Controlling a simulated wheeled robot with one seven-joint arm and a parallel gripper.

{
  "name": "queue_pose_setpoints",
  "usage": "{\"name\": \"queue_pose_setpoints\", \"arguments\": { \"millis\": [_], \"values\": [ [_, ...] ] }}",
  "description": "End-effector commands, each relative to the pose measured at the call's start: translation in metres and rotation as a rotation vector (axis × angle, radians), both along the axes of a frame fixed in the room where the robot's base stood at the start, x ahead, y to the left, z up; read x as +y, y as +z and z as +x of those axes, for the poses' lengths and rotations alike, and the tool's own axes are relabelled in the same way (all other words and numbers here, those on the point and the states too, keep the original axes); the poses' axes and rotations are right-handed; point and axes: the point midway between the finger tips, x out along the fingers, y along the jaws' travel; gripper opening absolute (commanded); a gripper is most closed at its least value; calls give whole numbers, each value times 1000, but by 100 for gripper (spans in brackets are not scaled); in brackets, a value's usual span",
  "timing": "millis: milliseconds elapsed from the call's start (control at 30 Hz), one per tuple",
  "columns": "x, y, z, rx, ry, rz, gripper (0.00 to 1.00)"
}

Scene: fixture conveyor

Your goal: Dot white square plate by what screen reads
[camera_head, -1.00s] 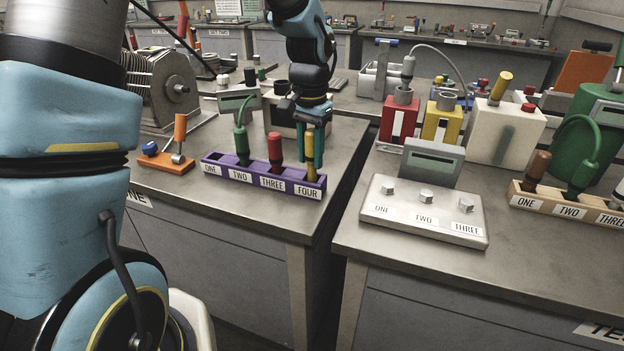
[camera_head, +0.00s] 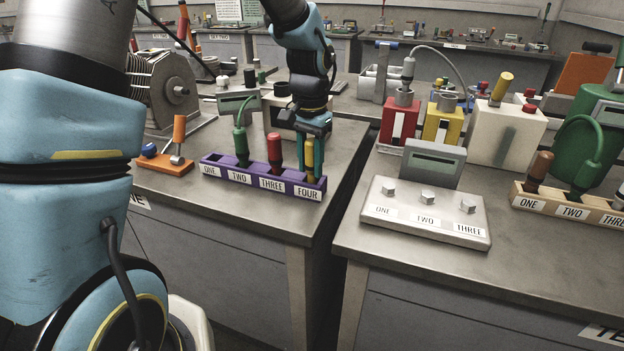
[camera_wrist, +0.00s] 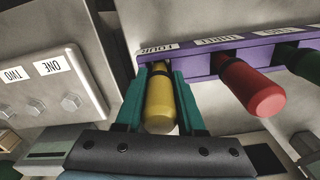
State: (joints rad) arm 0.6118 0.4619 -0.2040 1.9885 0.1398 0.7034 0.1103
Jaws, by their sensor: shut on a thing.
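My gripper (camera_head: 313,165) is shut on the yellow-handled tool (camera_head: 309,152). This tool stands in slot FOUR of the purple rack (camera_head: 243,176). The wrist view shows my teal fingers (camera_wrist: 160,85) on both sides of the yellow handle (camera_wrist: 159,103). A red-handled tool (camera_head: 275,150) stands in slot THREE, and a green tool with a cable (camera_head: 241,146) stands further left in the rack. A small grey screen (camera_head: 238,101) stands behind the rack; I cannot read it. I cannot pick out a white square plate with certainty.
On the right bench, a grey box with knobs ONE to THREE (camera_head: 426,214) carries another unreadable screen (camera_head: 432,164). Behind it are red (camera_head: 398,124), yellow (camera_head: 441,126) and white (camera_head: 500,138) boxes. A wooden rack (camera_head: 572,205) stands right. A gap separates the benches.

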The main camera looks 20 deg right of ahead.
Motion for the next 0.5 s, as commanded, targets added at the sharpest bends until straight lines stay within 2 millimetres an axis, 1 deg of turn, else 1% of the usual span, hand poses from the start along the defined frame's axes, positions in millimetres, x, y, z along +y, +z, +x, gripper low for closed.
{"name": "queue_pose_setpoints", "arguments": {
  "millis": [500],
  "values": [
    [0,-4,0,0,0,0,0]
  ]
}}
